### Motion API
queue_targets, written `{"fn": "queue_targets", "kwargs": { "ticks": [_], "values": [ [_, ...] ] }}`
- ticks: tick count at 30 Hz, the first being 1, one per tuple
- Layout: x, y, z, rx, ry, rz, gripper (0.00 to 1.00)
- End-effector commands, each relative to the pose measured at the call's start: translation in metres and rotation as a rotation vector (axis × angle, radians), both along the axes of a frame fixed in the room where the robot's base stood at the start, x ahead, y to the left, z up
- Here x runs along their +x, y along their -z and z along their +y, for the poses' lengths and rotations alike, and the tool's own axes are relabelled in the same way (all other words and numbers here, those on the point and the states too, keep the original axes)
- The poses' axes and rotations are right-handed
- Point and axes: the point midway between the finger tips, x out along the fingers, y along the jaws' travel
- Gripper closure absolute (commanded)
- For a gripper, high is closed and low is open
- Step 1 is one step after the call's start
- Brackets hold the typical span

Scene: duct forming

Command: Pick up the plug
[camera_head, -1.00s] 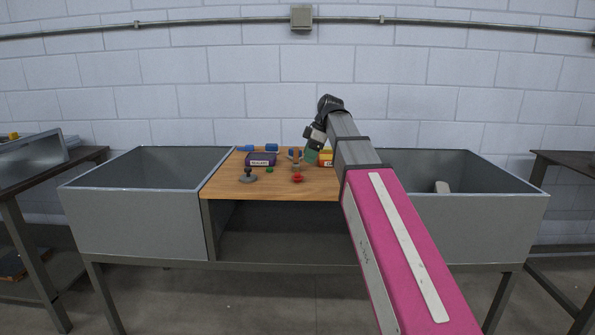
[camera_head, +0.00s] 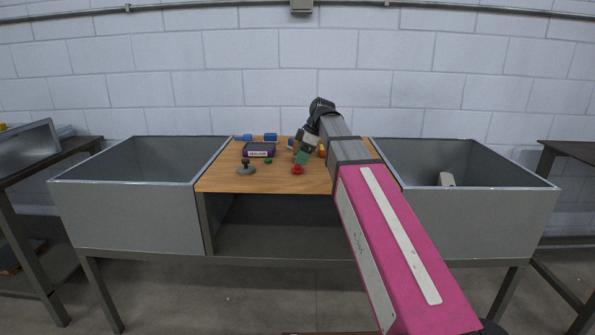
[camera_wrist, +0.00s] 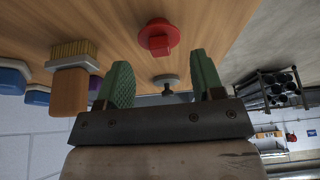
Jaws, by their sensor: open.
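A red round piece with a square grip (camera_head: 298,170) sits near the front edge of the wooden table; it also shows in the wrist view (camera_wrist: 158,37). A grey disc with a dark knob (camera_head: 246,169) stands to its left, and shows farther off between my fingers in the wrist view (camera_wrist: 168,80). A small green piece (camera_head: 268,161) lies between them in the head view. I cannot tell which is the plug. My gripper (camera_head: 301,158) is open and empty, just behind and above the red piece. Its green fingers (camera_wrist: 160,68) stand apart, not touching it.
A brush (camera_wrist: 70,72) with a wooden handle is close beside my gripper. A dark labelled box (camera_head: 259,150) and blue items (camera_head: 270,137) lie farther back. Grey bins stand left (camera_head: 125,215) and right (camera_head: 500,215) of the wooden tabletop (camera_head: 215,180).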

Motion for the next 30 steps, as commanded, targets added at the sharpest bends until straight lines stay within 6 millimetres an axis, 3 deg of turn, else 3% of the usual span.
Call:
{"fn": "queue_targets", "kwargs": {
  "ticks": [9,17,20,30],
  "values": [
    [0.0,0.037,0.018,0.0,0.0,0.001,0.39],
    [0.0,0.04,0.019,0.0,0.0,0.0,0.39],
    [0.0,0.04,0.019,0.0,0.0,0.0,0.71],
    [0.0,0.04,0.019,0.0,0.0,0.0,0.72]
  ]
}}
